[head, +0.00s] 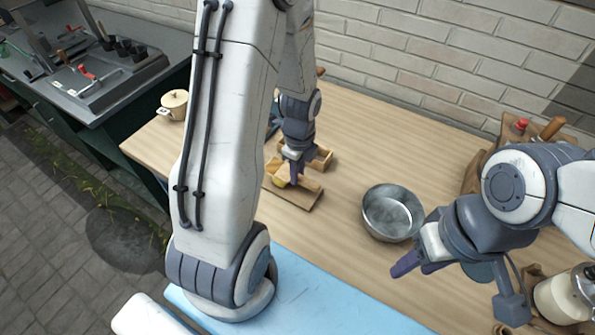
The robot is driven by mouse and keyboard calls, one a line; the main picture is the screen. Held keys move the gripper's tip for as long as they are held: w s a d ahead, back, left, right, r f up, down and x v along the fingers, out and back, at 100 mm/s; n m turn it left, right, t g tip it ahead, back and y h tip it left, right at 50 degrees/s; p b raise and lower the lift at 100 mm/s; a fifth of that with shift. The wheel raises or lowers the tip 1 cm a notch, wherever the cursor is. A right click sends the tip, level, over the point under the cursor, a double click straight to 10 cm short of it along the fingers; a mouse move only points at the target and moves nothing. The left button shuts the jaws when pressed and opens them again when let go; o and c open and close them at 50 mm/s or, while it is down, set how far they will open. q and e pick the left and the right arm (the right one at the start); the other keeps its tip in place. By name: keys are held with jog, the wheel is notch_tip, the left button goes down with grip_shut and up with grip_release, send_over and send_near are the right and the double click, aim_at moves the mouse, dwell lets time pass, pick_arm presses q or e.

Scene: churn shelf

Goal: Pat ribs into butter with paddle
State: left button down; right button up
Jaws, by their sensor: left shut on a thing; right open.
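My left gripper (293,172) is over the wooden board (303,203) in the middle of the table. It is shut on a light wooden piece that looks like the paddle (308,183); the grip itself is mostly hidden by the arm. A small yellow piece, seemingly the butter (278,183), shows at the gripper's left, low over the board. I cannot tell whether the paddle touches it, and any ribs are too small to see. My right gripper (405,265) is open and empty, in front of the metal bowl and apart from it.
A metal bowl (391,212) stands right of the board. A wooden box-like thing (321,158) lies behind the board. A cream lidded pot (174,104) stands at the far left. A jar (562,297) is at the lower right. A brick wall (440,60) closes off the back.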

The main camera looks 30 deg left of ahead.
pick_arm(q)
jog(key=shift+f+b, duration=0.35)
jog(key=shift+f, duration=0.15)
dwell(0.6)
jog(key=shift+f, duration=0.1)
dwell(1.2)
notch_tip(320, 180, up, 7)
jog(key=p, duration=0.8)
dwell(0.6)
